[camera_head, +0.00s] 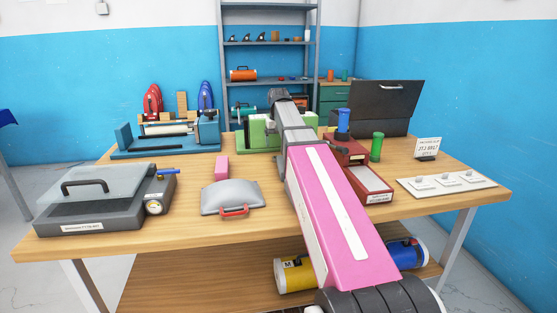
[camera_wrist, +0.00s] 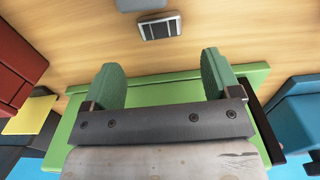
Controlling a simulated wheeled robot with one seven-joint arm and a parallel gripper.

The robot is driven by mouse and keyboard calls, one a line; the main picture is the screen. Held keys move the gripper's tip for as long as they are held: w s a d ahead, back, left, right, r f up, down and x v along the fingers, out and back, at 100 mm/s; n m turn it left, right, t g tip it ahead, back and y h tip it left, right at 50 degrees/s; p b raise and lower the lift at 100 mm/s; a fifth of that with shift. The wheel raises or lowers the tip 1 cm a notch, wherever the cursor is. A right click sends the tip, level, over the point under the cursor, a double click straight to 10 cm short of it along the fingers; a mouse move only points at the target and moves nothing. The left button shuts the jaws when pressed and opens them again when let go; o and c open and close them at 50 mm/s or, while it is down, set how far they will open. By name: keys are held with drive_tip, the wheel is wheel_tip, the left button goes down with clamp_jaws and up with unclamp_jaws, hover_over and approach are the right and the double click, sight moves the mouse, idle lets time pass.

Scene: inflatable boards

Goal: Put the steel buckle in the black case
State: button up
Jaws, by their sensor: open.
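A small grey metal piece with dark slots, which looks like the steel buckle (camera_wrist: 160,27), lies on the wooden table in the wrist view. I cannot make it out surely in the head view, where my arm covers part of the table. My gripper (camera_wrist: 162,78) is open, with its two green fingers apart and nothing between them. It is above a green fixture (camera_wrist: 165,92), and the buckle lies beyond the fingertips. The black case (camera_head: 384,106) stands at the back right of the table with its lid raised; its inside is hidden.
The green fixture also shows behind my arm (camera_head: 258,134). A red block unit (camera_head: 365,180) with blue and green cylinders stands right of my arm. A blue fixture (camera_head: 165,142), a grey clear-lidded box (camera_head: 90,212) and a grey pillow-like bag (camera_head: 230,196) are on the left.

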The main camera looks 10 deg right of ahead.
drive_tip(key=shift+a+f, duration=0.1)
drive_tip(key=shift+f, duration=2.85)
drive_tip(key=c, duration=1.1)
drive_tip(key=shift+r, duration=0.1)
